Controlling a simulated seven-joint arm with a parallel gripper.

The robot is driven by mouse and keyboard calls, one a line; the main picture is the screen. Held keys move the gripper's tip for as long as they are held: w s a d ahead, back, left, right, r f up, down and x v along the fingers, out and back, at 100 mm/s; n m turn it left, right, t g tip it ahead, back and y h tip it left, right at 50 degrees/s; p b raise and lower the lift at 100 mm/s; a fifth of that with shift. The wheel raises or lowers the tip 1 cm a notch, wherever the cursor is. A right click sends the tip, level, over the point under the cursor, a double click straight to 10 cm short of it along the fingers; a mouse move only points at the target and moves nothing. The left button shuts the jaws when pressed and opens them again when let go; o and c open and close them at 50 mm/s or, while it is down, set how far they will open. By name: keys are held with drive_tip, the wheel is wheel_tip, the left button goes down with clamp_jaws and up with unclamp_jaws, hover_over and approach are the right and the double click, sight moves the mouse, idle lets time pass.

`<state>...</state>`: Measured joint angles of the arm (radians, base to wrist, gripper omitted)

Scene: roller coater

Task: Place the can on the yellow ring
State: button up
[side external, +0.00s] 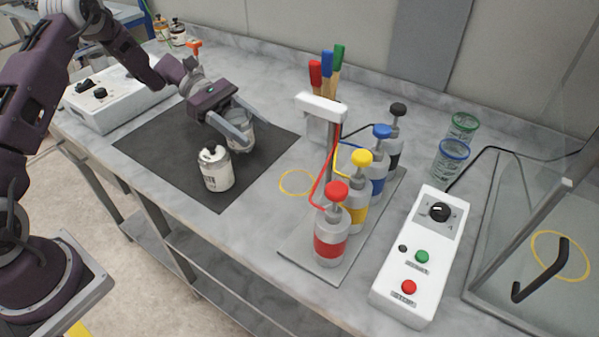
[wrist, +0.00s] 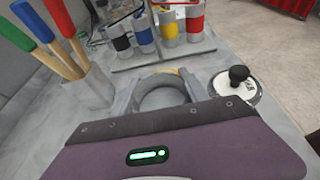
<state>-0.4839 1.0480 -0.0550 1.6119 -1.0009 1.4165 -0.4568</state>
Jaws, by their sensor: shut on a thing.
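My gripper (side external: 238,132) is shut around an open grey can (side external: 241,137) on or just over the dark mat (side external: 155,150); I cannot tell if it touches the mat. The wrist view shows the can's round open top (wrist: 163,97) between the fingers. A second can (side external: 215,170), white-labelled with a dark knob on top, stands close beside it; its knob (wrist: 238,75) shows right of the gripper in the wrist view. One thin yellow ring (side external: 297,182) lies bare on the grey table, right of the mat. Another yellow ring (side external: 560,256) shows inside the clear booth at far right.
A dispenser rack with red (side external: 332,235), yellow, blue and black-topped bottles stands right of the near ring. Brushes (side external: 327,70) stand in a holder behind. A white control box (side external: 420,255) and two cups (side external: 452,160) are farther right. Another white box (side external: 110,98) is left.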

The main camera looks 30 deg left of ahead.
drive_tip(key=x, duration=0.5)
drive_tip(key=r+x, duration=0.1)
drive_tip(key=x, duration=0.4)
drive_tip(key=r+x, duration=0.1)
drive_tip(key=x, duration=0.4)
drive_tip(key=shift+d, duration=0.45)
drive_tip(key=shift+f, duration=0.15)
drive_tip(key=shift+f, duration=0.1)
drive_tip(key=o, duration=1.6)
